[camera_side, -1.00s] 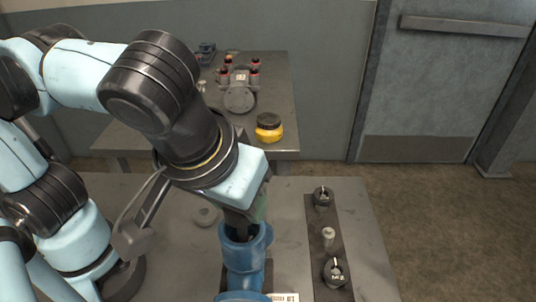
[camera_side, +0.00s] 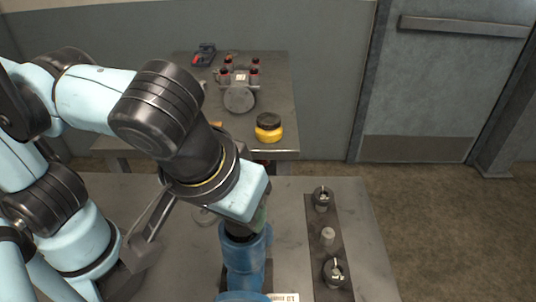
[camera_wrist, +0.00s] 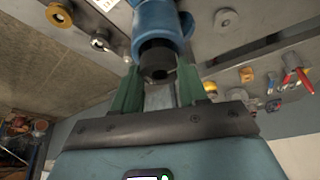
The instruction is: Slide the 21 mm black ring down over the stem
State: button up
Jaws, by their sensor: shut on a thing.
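A blue valve body (camera_side: 245,262) stands upright on the near bench, with a dark piece at its top. In the wrist view the blue body (camera_wrist: 155,17) is at the top centre. The black ring (camera_wrist: 156,52) sits at its end, between my gripper's green fingers (camera_wrist: 158,92). My gripper (camera_side: 256,218) is shut on the ring, pointing down at the valve top, its fingers partly hidden by my wrist in the side view. A smaller dark round end shows at the ring's opening; I cannot tell how far the ring is around the stem.
A dark strip (camera_side: 314,230) right of the valve carries two dark ring-shaped parts (camera_side: 322,197) (camera_side: 335,271) and a grey post (camera_side: 328,236).

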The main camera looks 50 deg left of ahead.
jog(key=shift+f, duration=0.4)
jog(key=o, duration=1.5)
jog(key=shift+r, duration=3.5)
jog(key=w+a+f+m+t, duration=0.1)
jog(key=w+a+f+m, duration=0.1)
jog(key=w+a+f, duration=0.3)
jog(key=w+a+f+m+t+h, duration=0.1)
jog(key=w+a+f, duration=0.4)
jog(key=a, duration=0.9)
jog(key=shift+w+a+f+m+t+h, duration=0.2)
jog(key=shift+w+m+t+h, duration=0.1)
jog(key=shift+m+t, duration=0.25)
